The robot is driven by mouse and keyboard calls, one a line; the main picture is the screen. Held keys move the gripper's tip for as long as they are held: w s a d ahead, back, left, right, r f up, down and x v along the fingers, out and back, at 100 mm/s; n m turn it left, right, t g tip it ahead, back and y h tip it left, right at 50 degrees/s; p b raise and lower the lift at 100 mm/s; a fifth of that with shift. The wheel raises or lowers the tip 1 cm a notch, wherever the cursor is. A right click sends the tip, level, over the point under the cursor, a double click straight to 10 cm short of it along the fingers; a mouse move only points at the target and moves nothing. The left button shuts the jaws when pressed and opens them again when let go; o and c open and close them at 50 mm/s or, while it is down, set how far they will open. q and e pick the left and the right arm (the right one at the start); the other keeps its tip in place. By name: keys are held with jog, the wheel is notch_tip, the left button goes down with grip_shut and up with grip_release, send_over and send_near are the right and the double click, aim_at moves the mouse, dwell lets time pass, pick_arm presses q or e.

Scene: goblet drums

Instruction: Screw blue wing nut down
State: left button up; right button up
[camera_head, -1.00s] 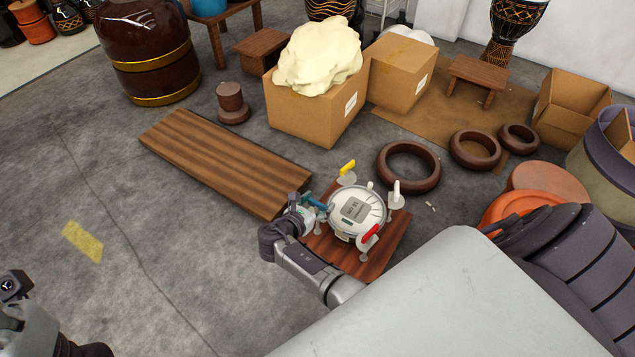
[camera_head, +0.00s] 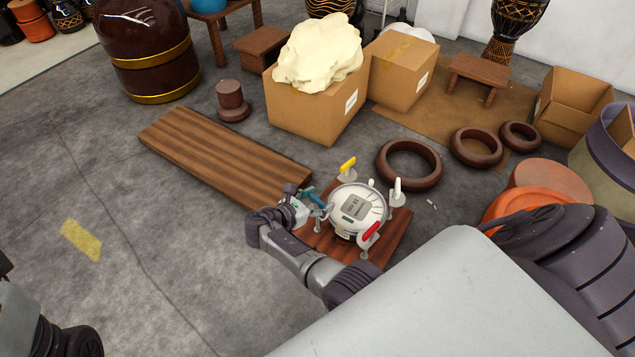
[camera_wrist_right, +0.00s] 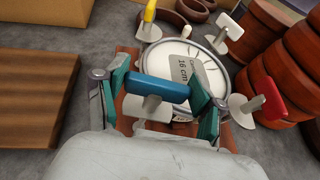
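The blue wing nut (camera_wrist_right: 163,90) shows in the right wrist view on the near side of the round white drum jig (camera_head: 357,209). In the head view the gripper largely covers it. My right gripper (camera_wrist_right: 160,92) has its teal fingers on either side of the nut, close to the ends of its wings. I cannot tell whether they touch it. A yellow wing nut (camera_head: 348,164), a white one (camera_head: 397,187) and a red one (camera_head: 370,232) stand around the jig. My left gripper is out of view; only part of the left arm shows at the lower left.
The jig stands on a reddish wooden board (camera_head: 398,236). A long plank (camera_head: 222,158) lies behind it to the left, with cardboard boxes (camera_head: 318,116) behind. Dark rings (camera_head: 409,165) lie to the right.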

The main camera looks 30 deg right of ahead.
aim_at(318, 198)
jog(key=o, duration=0.4)
notch_tip(318, 198, up, 10)
dwell(0.6)
jog(key=shift+w, duration=0.1)
dwell(0.4)
